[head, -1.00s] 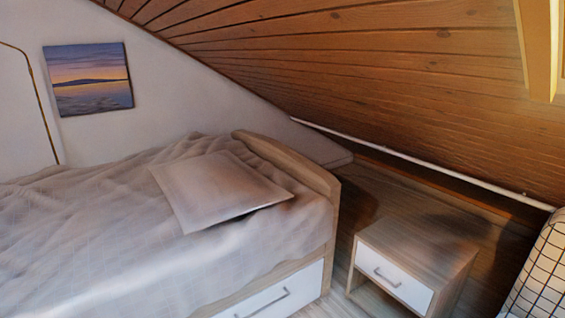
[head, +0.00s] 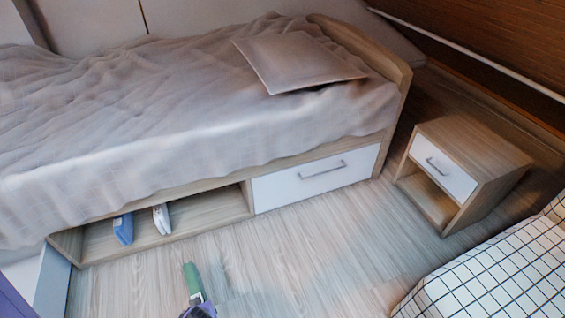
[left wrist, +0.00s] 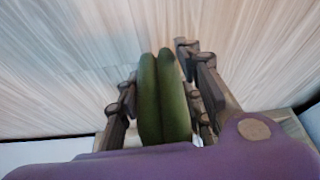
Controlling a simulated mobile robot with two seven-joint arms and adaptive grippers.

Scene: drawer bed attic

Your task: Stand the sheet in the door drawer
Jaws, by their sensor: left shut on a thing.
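My left gripper (head: 197,301) is low in the head view, shut on a green folded sheet (head: 191,278). In the left wrist view the green sheet (left wrist: 163,100) stands up between the fingers, its two rounded layers side by side. The gripper is in front of the bed, apart from it, with floor around it. A low open compartment (head: 205,208) under the bed holds a blue folded item (head: 123,229) and a white one (head: 161,219), both upright and apart. I cannot tell which part is the door drawer. My right gripper is out of view.
A closed white drawer (head: 315,179) is right of the compartment. A pale panel (head: 52,284) juts forward at the lower left. A nightstand (head: 462,170) stands right of the bed, and a checked cover (head: 490,265) fills the lower right. The floor (head: 300,250) between is clear.

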